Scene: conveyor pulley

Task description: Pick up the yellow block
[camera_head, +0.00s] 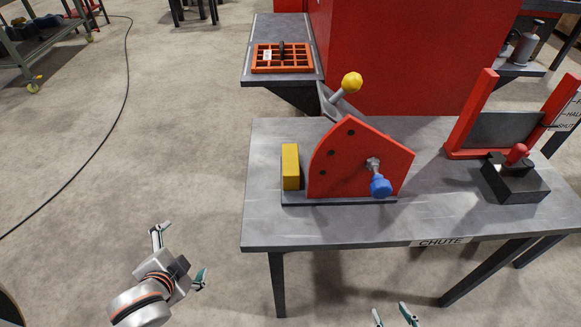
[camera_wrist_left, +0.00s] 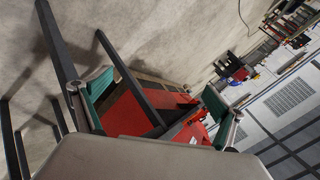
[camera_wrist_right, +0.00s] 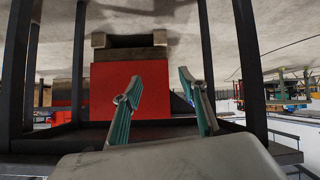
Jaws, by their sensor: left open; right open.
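The yellow block (camera_head: 290,167) stands upright on a dark base plate on the grey table (camera_head: 300,232), just left of a red plate mechanism (camera_head: 350,160). My left gripper (camera_head: 180,255) is open and empty, over the floor to the left of and below the table's front edge in the head view. It also shows in the left wrist view (camera_wrist_left: 160,105), with nothing between its fingers. My right gripper (camera_head: 391,317) shows only its fingertips at the bottom edge of the head view, in front of the table. In the right wrist view (camera_wrist_right: 160,95) it is open and empty.
The mechanism has a yellow-knobbed lever (camera_head: 350,84) and a blue knob (camera_head: 380,187). A black box with a red knob (camera_head: 515,180) and a red frame (camera_head: 470,120) stand at the right. An orange tray (camera_head: 283,58) lies behind. The table's front left is clear.

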